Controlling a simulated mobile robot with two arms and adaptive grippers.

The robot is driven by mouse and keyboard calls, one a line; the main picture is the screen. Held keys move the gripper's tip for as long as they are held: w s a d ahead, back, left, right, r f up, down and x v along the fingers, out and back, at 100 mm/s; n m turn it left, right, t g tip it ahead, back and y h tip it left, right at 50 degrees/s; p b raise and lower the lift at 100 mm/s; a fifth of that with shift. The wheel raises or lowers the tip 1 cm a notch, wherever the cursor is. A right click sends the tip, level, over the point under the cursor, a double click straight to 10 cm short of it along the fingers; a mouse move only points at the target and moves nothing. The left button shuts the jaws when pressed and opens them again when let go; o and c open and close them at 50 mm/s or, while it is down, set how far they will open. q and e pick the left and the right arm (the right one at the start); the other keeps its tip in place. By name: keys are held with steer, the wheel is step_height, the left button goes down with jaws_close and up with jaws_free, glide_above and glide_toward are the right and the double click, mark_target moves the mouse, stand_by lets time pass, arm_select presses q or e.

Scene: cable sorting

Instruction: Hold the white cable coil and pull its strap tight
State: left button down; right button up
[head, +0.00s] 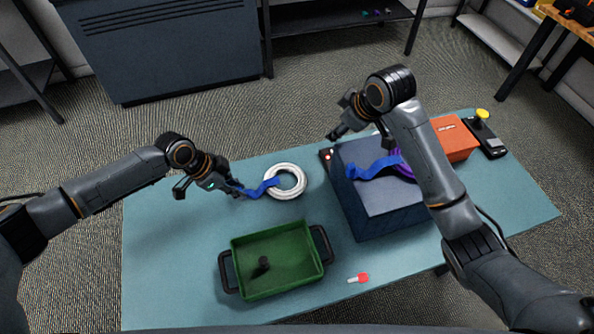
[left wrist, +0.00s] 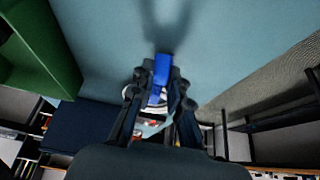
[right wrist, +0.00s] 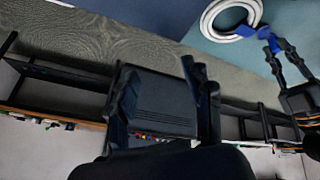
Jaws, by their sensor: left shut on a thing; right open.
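The white cable coil (head: 298,181) lies flat on the teal table near its far edge, with a blue strap (head: 262,188) running from it leftward. My left gripper (head: 232,188) is shut on the strap's end, left of the coil. The strap end shows between its fingers in the left wrist view (left wrist: 161,70), with part of the coil behind them. My right gripper (head: 338,128) is open and empty, raised near the dark blue box's back left corner. The coil (right wrist: 208,22) and my left gripper at the strap also show in the right wrist view.
The dark blue box (head: 385,205) carries a purple coil (head: 402,163) with a blue strap, partly hidden by my right arm. A green tray (head: 240,285) holds a small black object. A red-and-white item (head: 360,278), an orange box (head: 452,138) and a yellow-topped black device (head: 486,135) are also on the table.

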mark_target(280, 192)
steer(key=s+a+f+n+g+y, duration=0.1)
steer(key=s+a+f+g, duration=0.15)
steer(key=s+a, duration=0.25)
steer(key=s+a+f+n+g, duration=0.1)
steer(key=s+a+f, duration=0.3)
steer(key=s+a, duration=0.15)
steer(key=x, duration=0.7)
steer(key=w+x, duration=0.1)
steer(key=x, duration=0.3)
steer(key=shift+a+f, duration=0.1)
steer(key=shift+a, duration=0.15)
jaws_close()
